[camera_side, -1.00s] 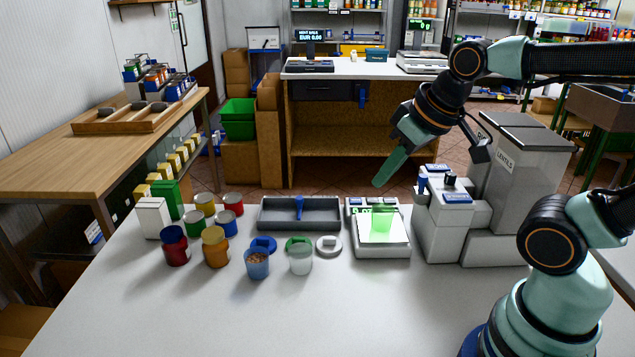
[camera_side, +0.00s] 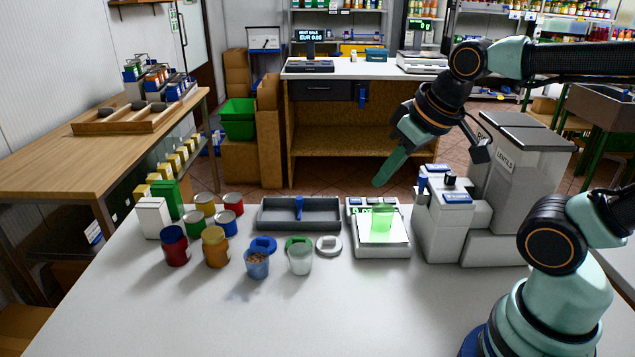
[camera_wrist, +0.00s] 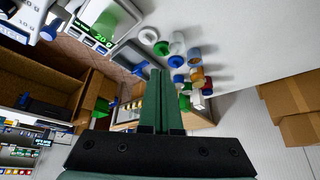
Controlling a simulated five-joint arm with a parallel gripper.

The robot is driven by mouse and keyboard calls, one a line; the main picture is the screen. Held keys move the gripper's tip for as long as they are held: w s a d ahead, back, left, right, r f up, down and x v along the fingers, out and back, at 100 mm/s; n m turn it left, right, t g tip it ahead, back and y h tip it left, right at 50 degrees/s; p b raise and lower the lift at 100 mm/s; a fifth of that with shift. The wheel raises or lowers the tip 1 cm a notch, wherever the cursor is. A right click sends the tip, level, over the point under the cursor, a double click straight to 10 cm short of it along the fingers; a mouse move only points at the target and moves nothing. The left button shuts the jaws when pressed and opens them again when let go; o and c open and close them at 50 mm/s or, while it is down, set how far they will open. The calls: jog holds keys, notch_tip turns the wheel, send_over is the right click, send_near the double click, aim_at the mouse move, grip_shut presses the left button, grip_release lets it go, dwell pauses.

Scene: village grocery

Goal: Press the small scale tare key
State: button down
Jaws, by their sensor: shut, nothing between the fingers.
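A grey tray (camera_side: 270,213) lies left of the scale. A lentil dispenser (camera_side: 445,225) stands close on its right. Cans, jars, cups and lids are grouped further left. The counter's front part is clear.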

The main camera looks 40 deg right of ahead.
jog(key=m+g, duration=0.6)
jog(key=m, duration=0.3)
send_over(356, 200)
notch_tip(356, 200, down, 8)
jog(key=shift+r, duration=0.25)
notch_tip(356, 200, down, 14)
dwell(0.3)
